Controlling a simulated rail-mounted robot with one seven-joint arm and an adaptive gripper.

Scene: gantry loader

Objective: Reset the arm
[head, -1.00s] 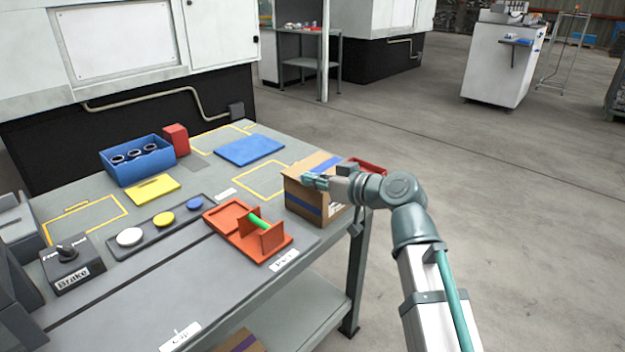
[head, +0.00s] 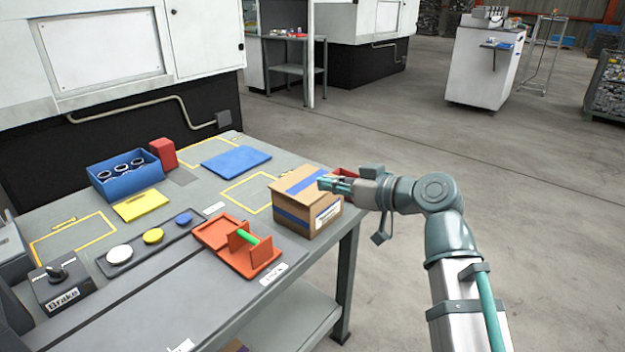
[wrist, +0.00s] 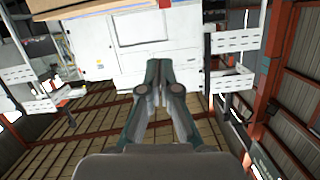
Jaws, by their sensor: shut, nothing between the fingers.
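My gripper (head: 322,184) is at the right end of the workbench in the head view, at about the height of the cardboard box's top. It points left and looks shut and empty. The cardboard box (head: 298,222) with blue tape stands on the bench just left of and below it; whether they touch cannot be told. In the wrist view my gripper (wrist: 153,64) has its fingertips together with nothing between them. The wrist view faces a white machine cabinet (wrist: 105,45), with a cardboard-coloured edge at the top.
On the workbench (head: 185,265) are an orange fixture (head: 215,232) with a green rod, a blue bin (head: 100,186), a red block (head: 163,153), blue (head: 236,162) and yellow plates (head: 141,205), a button strip and a brake switch (head: 62,285). A red tray (head: 345,172) is partly hidden behind my gripper. Open floor lies right.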

